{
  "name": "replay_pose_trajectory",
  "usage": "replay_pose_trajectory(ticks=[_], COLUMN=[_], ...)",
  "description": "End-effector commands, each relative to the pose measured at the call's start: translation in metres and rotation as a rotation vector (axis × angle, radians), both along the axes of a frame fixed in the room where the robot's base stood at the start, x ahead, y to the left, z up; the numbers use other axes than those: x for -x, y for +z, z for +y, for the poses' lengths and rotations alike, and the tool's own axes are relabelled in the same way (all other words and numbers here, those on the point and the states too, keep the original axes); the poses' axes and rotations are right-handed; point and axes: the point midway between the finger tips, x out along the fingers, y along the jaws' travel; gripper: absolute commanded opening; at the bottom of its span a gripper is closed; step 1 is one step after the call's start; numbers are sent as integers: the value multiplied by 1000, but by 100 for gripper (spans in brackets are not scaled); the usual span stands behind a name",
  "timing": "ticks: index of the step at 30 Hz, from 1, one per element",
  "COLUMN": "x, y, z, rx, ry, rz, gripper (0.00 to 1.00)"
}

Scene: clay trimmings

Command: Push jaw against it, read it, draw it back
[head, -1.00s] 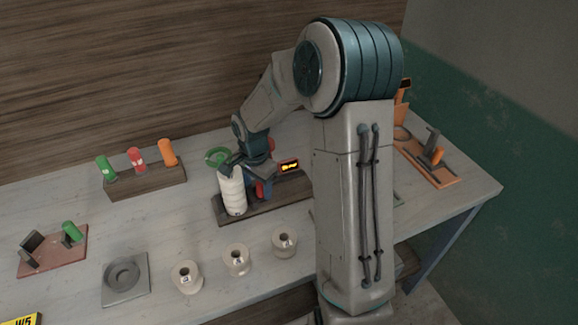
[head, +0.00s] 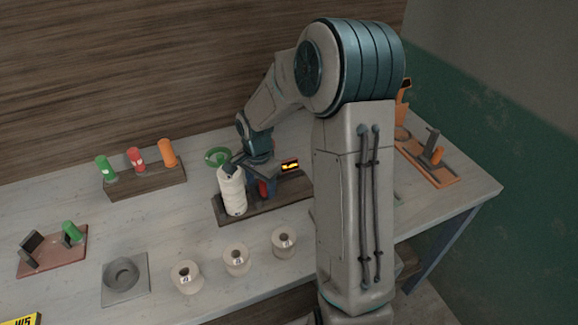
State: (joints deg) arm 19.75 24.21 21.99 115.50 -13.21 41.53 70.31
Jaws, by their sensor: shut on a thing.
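A tall cream ribbed cylinder (head: 232,193) stands upright on a dark gauge board (head: 225,217) in the middle of the table. Right of it is a red and blue jaw part (head: 263,187), mostly covered by my gripper. My gripper (head: 250,168) points down just right of the cylinder's top and is shut on the jaw; its fingertips are hard to make out. A small lit display (head: 290,166) shows yellow-orange marks on the gauge, too small to read. I cannot tell whether the jaw touches the cylinder.
A green ring (head: 217,156) lies behind the cylinder. A wooden rack (head: 145,183) holds green, red and orange cylinders. In front are several cream spools (head: 236,262) and a grey plate with a round recess (head: 124,280). Stands with upright pieces sit left (head: 55,258) and right (head: 440,178).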

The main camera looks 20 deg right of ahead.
Motion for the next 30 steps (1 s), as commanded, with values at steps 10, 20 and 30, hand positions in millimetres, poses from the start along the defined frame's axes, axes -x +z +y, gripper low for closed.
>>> replay_pose_trajectory(ticks=[10, 20, 30], x=[10, 10, 10], y=[-5, -5, -5], z=[-4, -9, -13], rx=[2, 3, 3], ry=[3, 2, 2], rz=[32, 33, 33], gripper=[36, 36, 37])
